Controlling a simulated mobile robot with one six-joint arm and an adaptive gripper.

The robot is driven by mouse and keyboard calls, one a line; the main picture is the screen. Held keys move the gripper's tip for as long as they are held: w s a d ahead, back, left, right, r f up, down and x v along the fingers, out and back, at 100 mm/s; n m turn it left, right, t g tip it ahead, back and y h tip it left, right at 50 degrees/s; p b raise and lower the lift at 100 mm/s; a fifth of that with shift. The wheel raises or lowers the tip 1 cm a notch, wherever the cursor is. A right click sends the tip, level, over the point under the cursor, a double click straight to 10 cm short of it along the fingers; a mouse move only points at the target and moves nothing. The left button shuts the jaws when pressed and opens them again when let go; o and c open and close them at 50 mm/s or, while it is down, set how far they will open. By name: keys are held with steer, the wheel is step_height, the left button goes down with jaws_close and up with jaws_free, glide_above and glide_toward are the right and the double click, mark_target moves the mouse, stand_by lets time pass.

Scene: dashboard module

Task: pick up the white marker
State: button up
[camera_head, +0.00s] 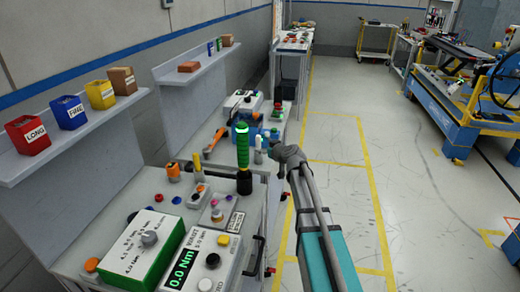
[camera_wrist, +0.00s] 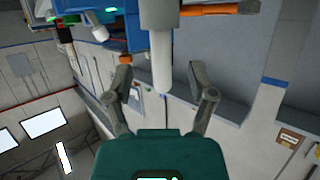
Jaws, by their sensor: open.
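The white marker (camera_wrist: 162,70) hangs into the wrist view from the top centre, its long axis upright in that picture. Its free end lies between the two open fingers of my gripper (camera_wrist: 163,88), with a visible gap on each side. In the head view a slim white upright piece (camera_head: 258,150), apparently the marker, stands just right of the green-handled tool (camera_head: 243,150). My gripper (camera_head: 283,158) is close to its right there, partly hiding the space behind. The marker's other end is hard to make out.
The bench panel carries a green-sided box (camera_head: 145,250) and a meter reading 0.0 Nm (camera_head: 205,262). Colored bins, including a red one (camera_head: 27,135), sit on the left shelf.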

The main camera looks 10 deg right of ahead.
mark_target(260, 148)
steer(key=shift+b+x, duration=0.9)
steer(key=shift+x, duration=1.75)
steer(key=shift+a, duration=0.1)
steer(key=shift+s, duration=0.1)
jaws_close()
